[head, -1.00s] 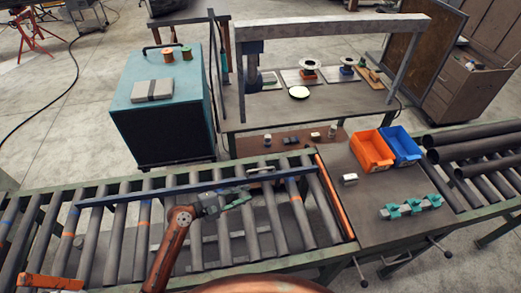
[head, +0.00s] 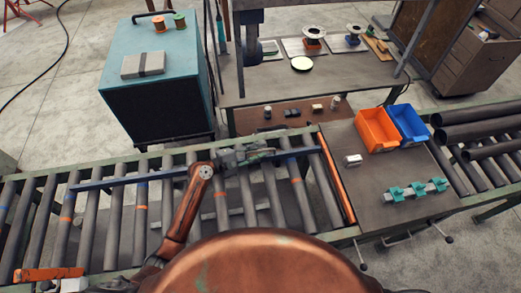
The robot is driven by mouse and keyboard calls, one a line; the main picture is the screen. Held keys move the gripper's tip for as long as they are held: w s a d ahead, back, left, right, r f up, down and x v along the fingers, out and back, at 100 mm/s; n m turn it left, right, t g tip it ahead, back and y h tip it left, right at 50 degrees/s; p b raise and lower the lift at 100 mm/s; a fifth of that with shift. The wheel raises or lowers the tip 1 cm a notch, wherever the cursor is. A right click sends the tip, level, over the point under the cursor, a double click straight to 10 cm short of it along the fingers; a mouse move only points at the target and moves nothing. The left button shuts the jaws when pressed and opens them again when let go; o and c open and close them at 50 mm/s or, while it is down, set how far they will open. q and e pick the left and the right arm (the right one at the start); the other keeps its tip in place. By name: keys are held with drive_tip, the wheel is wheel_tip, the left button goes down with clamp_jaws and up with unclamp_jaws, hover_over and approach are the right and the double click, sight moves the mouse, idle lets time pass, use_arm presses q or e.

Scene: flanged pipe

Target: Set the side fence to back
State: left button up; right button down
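The side fence is a long blue bar (head: 115,182) lying across the conveyor rollers, near the back rail. Its left end is a little farther from that rail than its right end. My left gripper (head: 258,155) is at the middle-right stretch of the fence and covers part of it. The grey fingers point right, along the bar. I cannot tell whether they touch it or whether they are open or shut. My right gripper is out of view.
An orange bar (head: 336,178) edges the rollers on the right. Beyond it, a bench top (head: 385,240) holds an orange bin (head: 377,130), a blue bin (head: 408,124) and a part with teal clamps (head: 415,190). A teal cabinet (head: 155,95) stands behind the conveyor.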

use_arm(q)
drive_tip(key=shift+w+d+f, duration=0.1)
drive_tip(key=shift+w+d, duration=0.1)
drive_tip(key=shift+d, duration=0.15)
drive_tip(key=shift+c, duration=0.3)
clamp_jaws()
